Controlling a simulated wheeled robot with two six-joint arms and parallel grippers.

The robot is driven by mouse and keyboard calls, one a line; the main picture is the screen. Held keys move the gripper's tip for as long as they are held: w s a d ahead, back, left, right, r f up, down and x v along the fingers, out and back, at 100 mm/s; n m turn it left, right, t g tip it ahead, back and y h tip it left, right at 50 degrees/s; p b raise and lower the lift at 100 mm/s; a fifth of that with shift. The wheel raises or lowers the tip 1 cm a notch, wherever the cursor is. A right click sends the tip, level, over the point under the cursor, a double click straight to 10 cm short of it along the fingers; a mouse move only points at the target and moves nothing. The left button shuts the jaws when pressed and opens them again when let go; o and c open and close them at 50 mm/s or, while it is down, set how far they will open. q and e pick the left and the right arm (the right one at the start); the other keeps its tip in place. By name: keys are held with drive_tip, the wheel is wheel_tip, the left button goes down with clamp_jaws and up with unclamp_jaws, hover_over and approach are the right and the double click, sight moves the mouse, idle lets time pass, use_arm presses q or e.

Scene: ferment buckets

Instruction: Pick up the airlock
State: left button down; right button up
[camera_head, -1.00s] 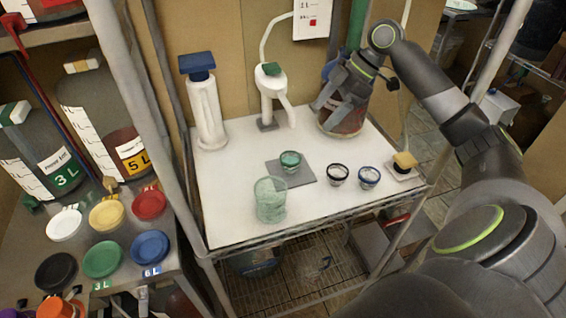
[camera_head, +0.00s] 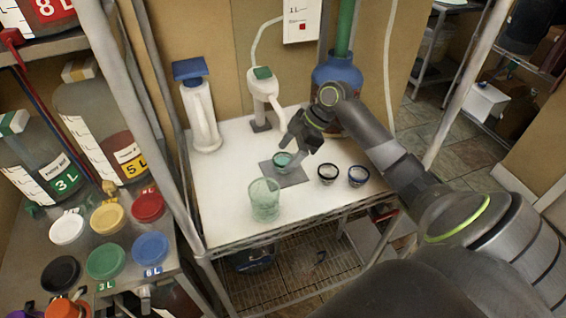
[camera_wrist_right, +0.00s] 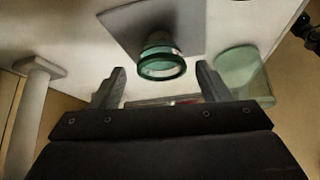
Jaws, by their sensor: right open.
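No part is plainly marked as an airlock. The right gripper is nearest a small green-rimmed cup-like piece (camera_head: 282,163), which sits on a dark grey square plate (camera_head: 293,178) on the white table. In the right wrist view this green piece (camera_wrist_right: 162,62) lies between and beyond the two fingers, with a gap on each side. My right gripper (camera_head: 297,148) is open and empty, just above and behind the piece in the head view. My left gripper is not in view.
A pale green glass jar (camera_head: 264,201) stands close in front of the plate. Two dark-rimmed small cups (camera_head: 327,174) (camera_head: 357,176) sit to the right. A white pump-like stand (camera_head: 263,95) and a white column with a blue top (camera_head: 200,115) stand behind. A shelf post is at left.

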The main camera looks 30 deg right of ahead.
sight(283, 160)
drive_tip(key=shift+x, duration=1.65)
drive_tip(key=shift+s, duration=0.15)
drive_tip(key=c, duration=1.1)
drive_tip(key=shift+o, duration=0.2)
drive_tip(key=shift+p, duration=0.4)
